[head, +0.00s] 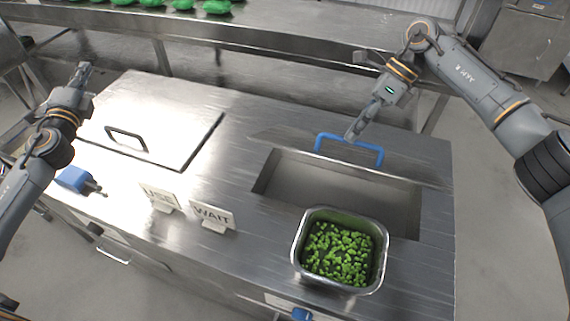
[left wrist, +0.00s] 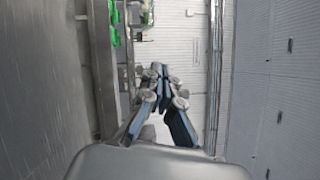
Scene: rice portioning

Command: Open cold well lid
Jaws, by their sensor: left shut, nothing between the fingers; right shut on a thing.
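The cold well (head: 340,187) is a rectangular opening in the right part of the steel counter, and its inside shows. A lid with a blue handle (head: 376,152) lies along the opening's far edge; whether it is tilted up or slid back is hard to tell. My right gripper (head: 352,135) is shut on the blue handle at its left part. My left gripper (head: 83,70) is shut and empty above the counter's far left corner. Its closed fingers (left wrist: 158,85) also show in the left wrist view.
A metal pan (head: 297,244) with green pieces stands at the opening's front edge. A flat lid (head: 190,125) with a black handle covers the left side. USE and WAIT signs (head: 213,214) and a blue tool (head: 74,179) are at the front. Another steel table (head: 290,38) stands behind.

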